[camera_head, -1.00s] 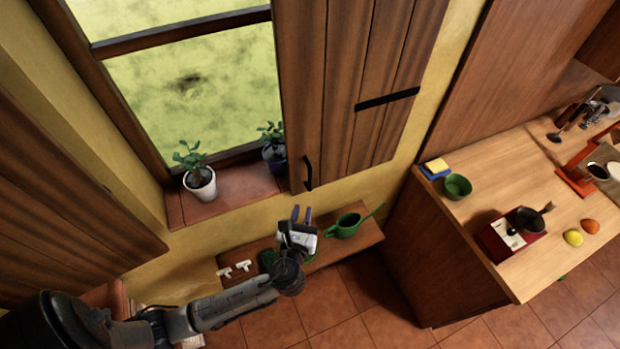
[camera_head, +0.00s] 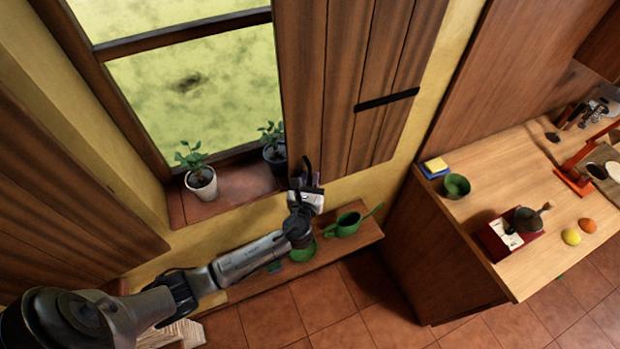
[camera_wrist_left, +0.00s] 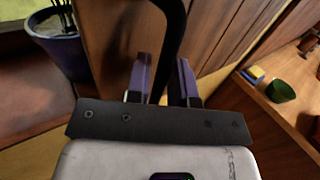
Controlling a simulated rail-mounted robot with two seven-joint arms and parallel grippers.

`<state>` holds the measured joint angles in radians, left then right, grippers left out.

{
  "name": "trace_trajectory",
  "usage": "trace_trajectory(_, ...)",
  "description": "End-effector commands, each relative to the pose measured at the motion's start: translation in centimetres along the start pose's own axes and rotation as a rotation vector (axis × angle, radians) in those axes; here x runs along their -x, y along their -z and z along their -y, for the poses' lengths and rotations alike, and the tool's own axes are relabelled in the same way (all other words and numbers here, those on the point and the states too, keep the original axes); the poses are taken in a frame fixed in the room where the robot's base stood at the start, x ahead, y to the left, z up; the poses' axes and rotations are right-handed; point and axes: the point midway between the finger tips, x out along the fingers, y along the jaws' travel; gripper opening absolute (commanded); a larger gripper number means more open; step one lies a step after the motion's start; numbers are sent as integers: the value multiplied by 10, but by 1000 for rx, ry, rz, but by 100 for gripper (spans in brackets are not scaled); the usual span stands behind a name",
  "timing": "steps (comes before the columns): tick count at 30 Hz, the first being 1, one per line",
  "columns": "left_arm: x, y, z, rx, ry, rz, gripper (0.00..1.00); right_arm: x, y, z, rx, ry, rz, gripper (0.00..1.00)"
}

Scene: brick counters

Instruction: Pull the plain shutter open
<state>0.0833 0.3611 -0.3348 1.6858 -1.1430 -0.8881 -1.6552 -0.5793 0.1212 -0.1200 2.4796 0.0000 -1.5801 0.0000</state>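A plain wooden plank shutter (camera_head: 340,100) stands at the right side of the window in the head view, with a dark strap across its right part. Its black handle (camera_wrist_left: 172,40) shows in the left wrist view, curving down between my fingers. My left gripper (camera_head: 306,182) is at the shutter's lower left corner. Its two purple-grey fingers (camera_wrist_left: 162,80) are apart, one on each side of the handle, with a gap visible at the right finger. The handle's lower end is hidden behind the gripper. My right gripper is not in view.
Potted plants (camera_head: 201,182) stand on the brick sill (camera_head: 230,197). A low shelf (camera_head: 340,250) below holds a green watering can (camera_head: 346,225). A wooden counter (camera_head: 525,240) is at the right. Another wooden panel (camera_head: 60,200) fills the left.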

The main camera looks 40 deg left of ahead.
Motion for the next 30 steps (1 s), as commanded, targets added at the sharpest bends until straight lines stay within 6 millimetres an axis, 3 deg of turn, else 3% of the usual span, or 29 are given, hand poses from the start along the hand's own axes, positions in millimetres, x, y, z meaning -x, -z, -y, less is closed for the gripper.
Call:
trace_trajectory(5, 0, 0, 0, 0, 0, 0, 20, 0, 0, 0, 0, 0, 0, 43)
trace_trajectory(11, 0, 0, 0, 0, 0, 1, 0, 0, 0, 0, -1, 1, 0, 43)
trace_trajectory(24, 2, 0, 0, 0, -5, 1, 0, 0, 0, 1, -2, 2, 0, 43)
trace_trajectory(30, 17, -1, 5, 2, -78, 0, 0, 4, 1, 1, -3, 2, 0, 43)
